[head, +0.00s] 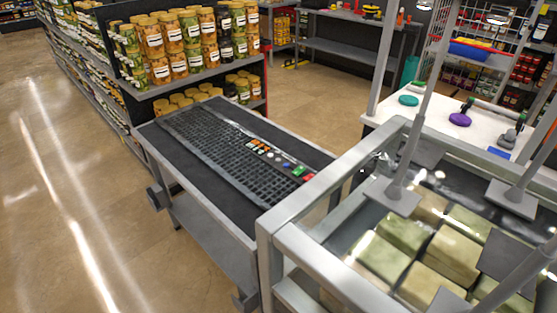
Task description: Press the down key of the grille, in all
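The grille (215,150) is a long dark grid panel lying on a grey cart (150,136) in the middle of the head view. A strip of small keys (277,158) runs along its right side, with orange, white, red, grey and blue ones, and a green and a red one at the near end. The key markings are too small to read, so I cannot tell which is the down key. Neither of my grippers shows in this view.
A metal-framed case (330,180) with pale green blocks (455,255) stands at the right, close to the cart's near end, with grey rods and square plates above it. Shelves of jars (185,50) stand behind the cart. The floor (60,190) at the left is clear.

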